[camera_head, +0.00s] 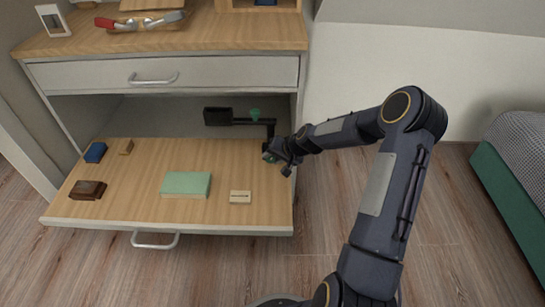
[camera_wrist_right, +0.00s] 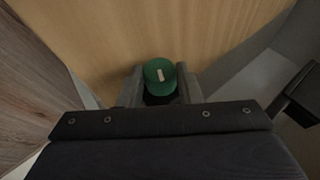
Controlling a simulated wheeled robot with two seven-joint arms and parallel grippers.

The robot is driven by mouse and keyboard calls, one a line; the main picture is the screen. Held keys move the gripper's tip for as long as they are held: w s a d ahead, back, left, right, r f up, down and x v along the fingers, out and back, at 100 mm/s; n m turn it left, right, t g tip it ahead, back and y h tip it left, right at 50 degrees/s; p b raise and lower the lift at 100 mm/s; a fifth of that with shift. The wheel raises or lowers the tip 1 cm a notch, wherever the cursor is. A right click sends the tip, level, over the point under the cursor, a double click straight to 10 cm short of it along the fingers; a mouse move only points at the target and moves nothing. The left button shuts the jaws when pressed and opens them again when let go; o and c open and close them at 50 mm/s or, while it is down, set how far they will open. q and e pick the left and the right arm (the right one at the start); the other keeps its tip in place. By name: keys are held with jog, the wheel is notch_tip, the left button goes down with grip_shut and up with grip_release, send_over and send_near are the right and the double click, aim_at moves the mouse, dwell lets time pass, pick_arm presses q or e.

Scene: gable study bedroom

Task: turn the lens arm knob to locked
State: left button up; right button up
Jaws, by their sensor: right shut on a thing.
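The green round knob (camera_wrist_right: 158,71) with a short pale mark, tilted slightly from upright in the picture, sits between the fingers of my right gripper (camera_wrist_right: 162,86) in the right wrist view. The right gripper is shut on it. In the head view the right gripper (camera_head: 274,156) is at the right side of the pulled-out wooden board, at the foot of the dark lens arm (camera_head: 245,122). The arm reaches left to a black rectangular head (camera_head: 217,116), with another green piece (camera_head: 255,114) on it. The knob is mostly hidden there. My left gripper is not in view.
The pulled-out board (camera_head: 140,190) holds a green box (camera_head: 186,184), a small pale block (camera_head: 240,197), a brown block (camera_head: 88,190), a blue block (camera_head: 95,152) and a small tan block (camera_head: 125,147). A closed drawer (camera_head: 220,73) is above. A bed (camera_head: 515,165) stands right.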

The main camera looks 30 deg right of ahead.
jog(key=shift+s+a+f+t+y, duration=0.1)
jog(key=shift+s+f+t+y, duration=0.1)
jog(key=shift+t+y, duration=0.15)
jog(key=o, duration=1)
jog(key=shift+r, duration=0.1)
jog(key=shift+c, duration=0.2)
jog(key=shift+w, duration=0.1)
jog(key=shift+d, duration=0.3)
jog(key=shift+a, duration=0.1)
